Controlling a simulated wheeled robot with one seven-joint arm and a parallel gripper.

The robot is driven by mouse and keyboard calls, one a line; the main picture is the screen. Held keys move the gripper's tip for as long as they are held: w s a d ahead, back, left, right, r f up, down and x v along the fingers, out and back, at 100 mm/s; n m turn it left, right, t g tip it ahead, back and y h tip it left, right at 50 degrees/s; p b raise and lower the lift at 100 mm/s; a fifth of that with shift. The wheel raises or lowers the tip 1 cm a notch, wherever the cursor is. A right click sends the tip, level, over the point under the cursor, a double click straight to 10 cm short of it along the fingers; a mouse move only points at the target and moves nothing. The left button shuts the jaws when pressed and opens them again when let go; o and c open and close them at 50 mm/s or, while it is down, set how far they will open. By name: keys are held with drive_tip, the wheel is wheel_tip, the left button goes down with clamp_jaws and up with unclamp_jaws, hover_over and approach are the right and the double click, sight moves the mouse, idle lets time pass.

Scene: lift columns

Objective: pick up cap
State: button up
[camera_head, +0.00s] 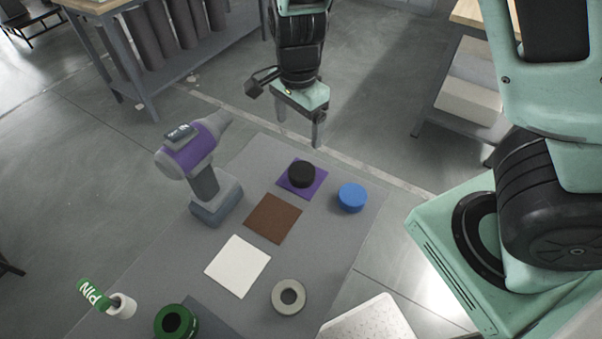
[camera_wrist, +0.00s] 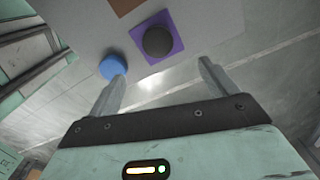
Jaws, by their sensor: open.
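A black round cap-like disc (camera_head: 301,174) sits on a purple square (camera_head: 316,188) on the grey table. A blue round cap-like disc (camera_head: 352,197) lies on the table to its right. I cannot tell which one the task calls the cap. My gripper (camera_head: 299,130) is open and empty, above and beyond the black disc, with its fingers pointing down. In the wrist view, the black disc (camera_wrist: 158,42) and the blue disc (camera_wrist: 113,67) both show beyond the fingertips (camera_wrist: 161,74). Neither is touched.
A purple and grey drill (camera_head: 197,165) stands at left of the gripper. My arm fills the right side.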

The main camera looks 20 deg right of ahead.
drive_tip(key=b, duration=0.1)
hover_over(302, 170)
drive_tip(key=f, duration=0.9)
drive_tip(key=shift+w+a, duration=0.15)
drive_tip(key=shift+a, duration=0.1)
drive_tip(key=shift+d+f+b, duration=0.15)
drive_tip(key=shift+f+b, duration=0.1)
drive_tip(key=shift+f, duration=1.15)
drive_tip(key=shift+d+f+b, duration=0.15)
drive_tip(key=shift+f+b, duration=0.1)
drive_tip(key=shift+f, duration=1.15)
drive_tip(key=c, duration=1.1)
